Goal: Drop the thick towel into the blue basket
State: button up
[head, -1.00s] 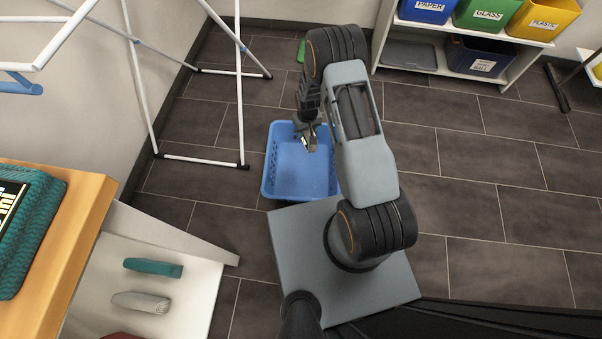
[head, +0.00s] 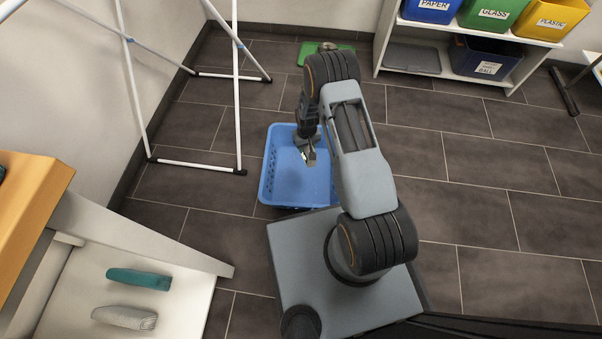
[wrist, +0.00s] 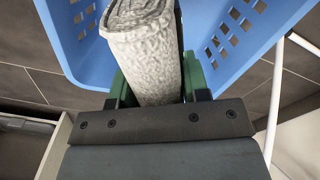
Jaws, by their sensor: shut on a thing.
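The blue basket (head: 268,185) stands on the dark tiled floor, just beyond my base in the head view. My gripper (head: 308,156) points down over the basket's opening. In the wrist view, my gripper (wrist: 155,88) has its green fingers shut on a rolled, pale grey, fluffy towel (wrist: 150,50). The basket's perforated blue walls (wrist: 225,45) show on both sides of the towel.
A white drying rack (head: 238,100) stands behind and left of the basket. A teal roll (head: 138,279) and a grey roll (head: 124,317) lie on a white surface at lower left. A shelf with labelled bins (head: 480,58) is at back right. The right-hand floor is clear.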

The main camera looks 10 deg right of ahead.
jog(key=shift+f, duration=0.65)
jog(key=o, duration=1.1)
jog(key=shift+r, duration=0.1)
notch_tip(320, 180, up, 14)
jog(key=p, duration=0.5)
